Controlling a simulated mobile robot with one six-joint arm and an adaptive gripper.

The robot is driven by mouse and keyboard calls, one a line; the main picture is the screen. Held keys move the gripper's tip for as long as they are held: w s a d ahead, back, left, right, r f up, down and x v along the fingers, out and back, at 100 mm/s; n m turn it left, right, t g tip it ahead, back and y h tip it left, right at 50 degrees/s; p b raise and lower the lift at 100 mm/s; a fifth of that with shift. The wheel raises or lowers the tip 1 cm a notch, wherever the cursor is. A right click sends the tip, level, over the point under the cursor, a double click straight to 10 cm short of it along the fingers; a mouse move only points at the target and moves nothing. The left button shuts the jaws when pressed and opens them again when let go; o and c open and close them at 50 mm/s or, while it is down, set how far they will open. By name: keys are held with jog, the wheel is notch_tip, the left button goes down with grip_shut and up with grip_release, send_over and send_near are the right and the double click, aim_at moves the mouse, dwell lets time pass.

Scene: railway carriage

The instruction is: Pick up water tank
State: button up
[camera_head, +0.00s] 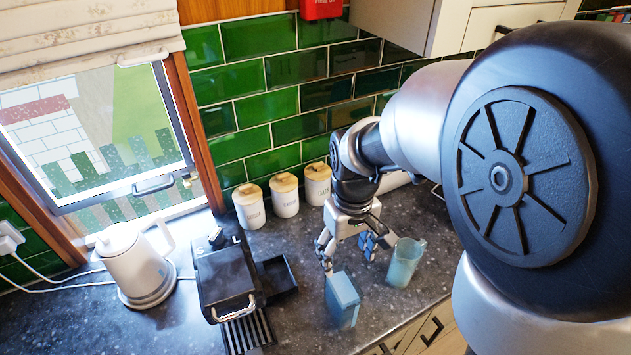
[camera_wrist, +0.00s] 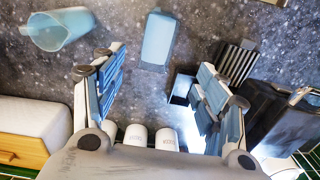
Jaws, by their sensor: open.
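The water tank, a blue translucent box (camera_head: 342,298), stands on the dark speckled worktop near its front edge. It also shows in the wrist view, at the top middle (camera_wrist: 158,42), beyond the fingertips. My gripper (camera_head: 348,256) is open and empty above the worktop, a little behind the tank in the head view. In the wrist view my two blue-padded fingers (camera_wrist: 162,75) are spread wide, with the tank apart from them. No contact with the tank shows.
A translucent jug (camera_head: 405,263) stands right of the tank. The black coffee machine (camera_head: 224,275) with an empty side tray (camera_head: 277,277) stands left. A white kettle (camera_head: 135,265) is further left. Several white canisters (camera_head: 284,198) line the green tiled wall. Worktop (camera_head: 312,336) beside the tank is clear.

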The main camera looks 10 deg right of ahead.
notch_tip(320, 180, down, 11)
jog(key=shift+r+b, duration=0.2)
jog(key=shift+b, duration=0.95)
jog(key=f, duration=0.3)
jog(key=f+b, duration=0.1)
jog(key=f, duration=0.2)
jog(key=shift+w+d+f, duration=0.1)
jog(key=shift+w+d, duration=0.05)
jog(key=shift+d, duration=0.05)
jog(key=shift+c, duration=0.3)
grip_shut()
